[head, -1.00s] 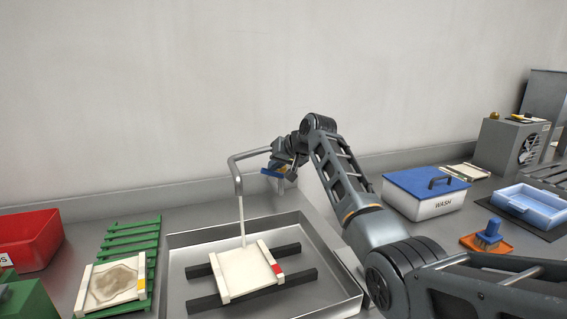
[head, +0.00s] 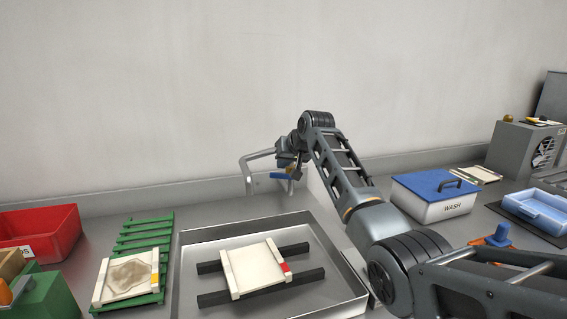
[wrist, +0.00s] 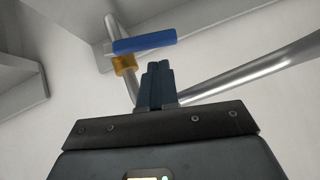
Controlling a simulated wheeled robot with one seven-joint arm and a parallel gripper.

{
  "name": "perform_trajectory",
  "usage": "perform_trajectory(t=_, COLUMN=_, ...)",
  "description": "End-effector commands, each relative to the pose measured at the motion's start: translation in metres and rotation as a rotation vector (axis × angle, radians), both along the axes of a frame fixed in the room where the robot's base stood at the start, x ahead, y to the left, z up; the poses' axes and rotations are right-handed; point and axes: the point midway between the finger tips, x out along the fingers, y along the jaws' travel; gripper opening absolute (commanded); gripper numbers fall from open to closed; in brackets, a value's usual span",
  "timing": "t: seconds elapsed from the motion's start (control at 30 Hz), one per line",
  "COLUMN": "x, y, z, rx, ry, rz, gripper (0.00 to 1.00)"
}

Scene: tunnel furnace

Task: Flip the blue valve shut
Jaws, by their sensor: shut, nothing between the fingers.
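The blue valve lever (head: 281,176) is on the metal tap pipe (head: 247,179) over the sink basin. In the wrist view the blue lever (wrist: 144,42) lies nearly level across the picture, above a brass fitting (wrist: 124,64) on the pipe. My gripper (wrist: 156,68) is shut and empty. Its fingertips are just below the lever in the wrist view; I cannot tell whether they touch it. In the head view my gripper is at the valve, partly hidden by my arm. No water stream shows from the spout.
A white tray with a red mark (head: 253,268) lies on two dark bars in the sink (head: 340,297). A stained tray (head: 128,277) rests on a green rack (head: 143,238) at left, near a red bin (head: 45,236). A WASH box (head: 447,208) stands right of the sink.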

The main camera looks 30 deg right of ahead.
Motion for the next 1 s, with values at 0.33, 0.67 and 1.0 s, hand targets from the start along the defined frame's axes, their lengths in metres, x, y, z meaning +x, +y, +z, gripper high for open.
perform_trajectory(t=0.33, x=0.000, y=0.001, z=0.008, rx=0.001, ry=0.000, rz=0.001, gripper=0.00)
perform_trajectory(t=0.67, x=-0.006, y=0.004, z=0.045, rx=-0.001, ry=-0.003, rz=0.004, gripper=0.00)
perform_trajectory(t=1.0, x=-0.050, y=0.006, z=0.086, rx=-0.001, ry=-0.003, rz=0.002, gripper=0.00)
